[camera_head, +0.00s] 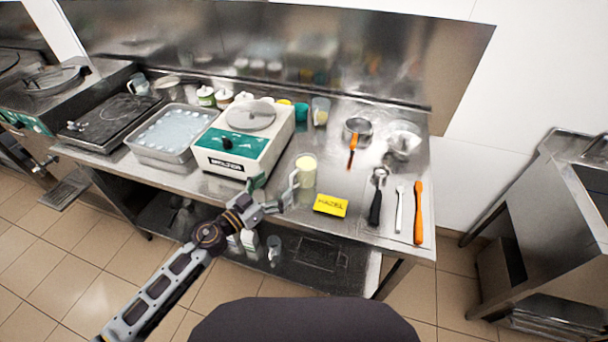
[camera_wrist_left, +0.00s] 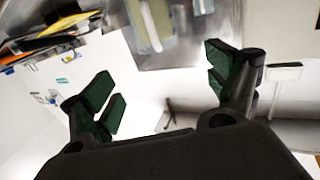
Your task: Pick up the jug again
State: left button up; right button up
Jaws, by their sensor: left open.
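The jug (camera_head: 306,172) is clear with pale yellow contents. It stands upright near the front edge of the steel counter, right of the white and green batch freezer, with its handle toward the left. My left gripper (camera_head: 273,191) is open and empty, at the counter's front edge just left of the handle and apart from it. In the left wrist view the jug (camera_wrist_left: 147,24) shows at the top, cut off by the frame edge. It lies beyond the open fingers (camera_wrist_left: 158,80), with its pale handle in front of it. My right gripper is not in view.
A yellow label block (camera_head: 331,206) lies close to the jug's right. The batch freezer (camera_head: 247,140) stands close on its left. Farther right lie a black-handled scoop (camera_head: 376,205), a white spatula (camera_head: 399,211) and an orange spatula (camera_head: 418,213). A steel tray (camera_head: 155,154) is left.

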aim_at(299, 167)
pick_arm(q)
jog(key=shift+w, duration=0.15)
jog(key=shift+p+x, duration=0.4)
jog(key=shift+x, duration=3.65)
jog(key=shift+w+d, duration=0.1)
jog(key=shift+w, duration=0.05)
jog(key=shift+b+x, duration=0.35)
jog(key=shift+x, duration=2.25)
jog(key=shift+c, duration=0.4)
